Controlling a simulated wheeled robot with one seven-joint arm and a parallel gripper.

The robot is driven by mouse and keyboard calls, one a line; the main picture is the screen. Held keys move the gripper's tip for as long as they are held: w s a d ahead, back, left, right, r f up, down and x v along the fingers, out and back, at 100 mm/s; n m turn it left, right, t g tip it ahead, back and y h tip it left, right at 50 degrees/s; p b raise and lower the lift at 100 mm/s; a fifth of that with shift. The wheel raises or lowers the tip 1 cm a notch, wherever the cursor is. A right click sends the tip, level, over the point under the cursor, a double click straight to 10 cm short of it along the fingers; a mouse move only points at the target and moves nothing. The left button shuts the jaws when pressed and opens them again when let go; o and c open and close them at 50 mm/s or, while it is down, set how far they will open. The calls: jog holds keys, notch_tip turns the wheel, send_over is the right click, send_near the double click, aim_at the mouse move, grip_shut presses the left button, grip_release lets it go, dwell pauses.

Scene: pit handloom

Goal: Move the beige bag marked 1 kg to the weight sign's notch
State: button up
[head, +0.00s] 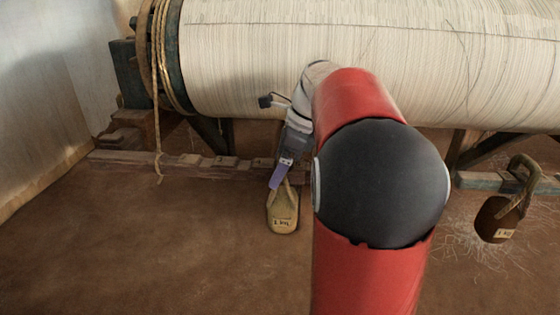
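The beige bag (283,214), with a "1 kg" label low on its front, is upright beneath my gripper (280,178). Its narrow top and strap reach up to the purple finger. Only that finger shows clearly, so I cannot tell whether the fingers are closed on the strap. I also cannot tell whether the bag's base touches the floor. A wooden rail with notches and blocks (190,160) runs behind it, beneath the roller. I can make out no weight sign; my arm hides the rail's middle.
A large thread-wound roller (270,60) spans the back. A rope (157,120) hangs at its left end. A dark brown bag (496,220) with a label hangs by a thick loop from a beam (480,181) at right. The brown floor (130,240) at front left is clear.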

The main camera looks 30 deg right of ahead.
jog(key=o, duration=1.7)
jog(key=shift+o, duration=0.2)
jog(key=shift+f, duration=0.1)
jog(key=p+v, duration=0.2)
jog(key=v, duration=0.6)
jog(key=shift+w, duration=0.1)
